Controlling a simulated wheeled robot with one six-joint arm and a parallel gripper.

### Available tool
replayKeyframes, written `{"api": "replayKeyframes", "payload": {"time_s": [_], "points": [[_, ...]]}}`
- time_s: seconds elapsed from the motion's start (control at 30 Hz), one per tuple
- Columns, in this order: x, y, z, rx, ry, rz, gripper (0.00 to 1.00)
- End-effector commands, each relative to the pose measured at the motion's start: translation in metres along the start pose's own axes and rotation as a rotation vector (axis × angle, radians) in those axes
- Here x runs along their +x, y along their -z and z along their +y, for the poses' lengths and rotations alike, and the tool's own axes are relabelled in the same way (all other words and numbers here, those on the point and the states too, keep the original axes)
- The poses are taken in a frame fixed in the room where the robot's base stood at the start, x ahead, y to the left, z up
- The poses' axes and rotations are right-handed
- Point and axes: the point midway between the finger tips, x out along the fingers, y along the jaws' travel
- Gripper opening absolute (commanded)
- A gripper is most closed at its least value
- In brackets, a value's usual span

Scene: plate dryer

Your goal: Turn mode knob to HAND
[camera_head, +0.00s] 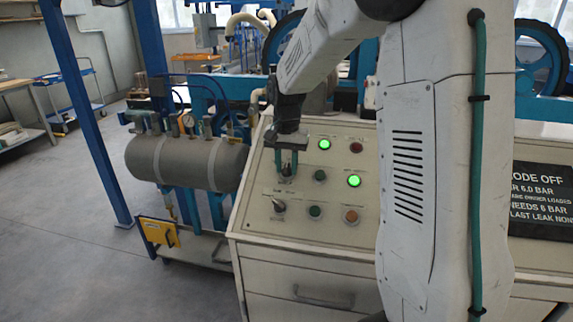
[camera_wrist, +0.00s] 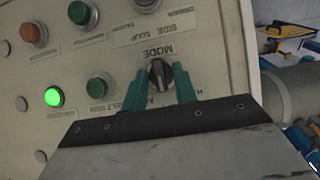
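The mode knob (camera_wrist: 160,73) is a dark selector on the cream control panel (camera_head: 262,190), with an upside-down MODE label (camera_wrist: 157,51) beside it in the wrist view. My gripper (camera_wrist: 161,72) has its two teal fingers on either side of the knob, with small gaps showing, so it looks open around it. In the head view my gripper (camera_head: 287,168) reaches down to the panel's upper left, largely covering the knob (camera_head: 287,171). The position labels are partly hidden by the fingers. A dark display (camera_head: 540,203) reads "ODE OFF", its left edge hidden by my arm.
A second selector knob (camera_head: 279,205) sits just below. Green buttons (camera_head: 320,176), lit green lamps (camera_head: 354,181), an orange button (camera_head: 351,216) and a red one (camera_head: 356,147) are nearby. A grey tank (camera_head: 185,162) stands left of the panel. Open floor lies at the left.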

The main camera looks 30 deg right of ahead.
Motion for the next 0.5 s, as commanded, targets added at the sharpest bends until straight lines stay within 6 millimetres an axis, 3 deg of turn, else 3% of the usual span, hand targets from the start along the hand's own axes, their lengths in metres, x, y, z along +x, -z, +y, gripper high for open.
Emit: {"api": "replayKeyframes", "payload": {"time_s": [0.5], "points": [[0.0002, -0.0001, -0.0012, -0.082, -0.048, -0.001, 0.06]]}}
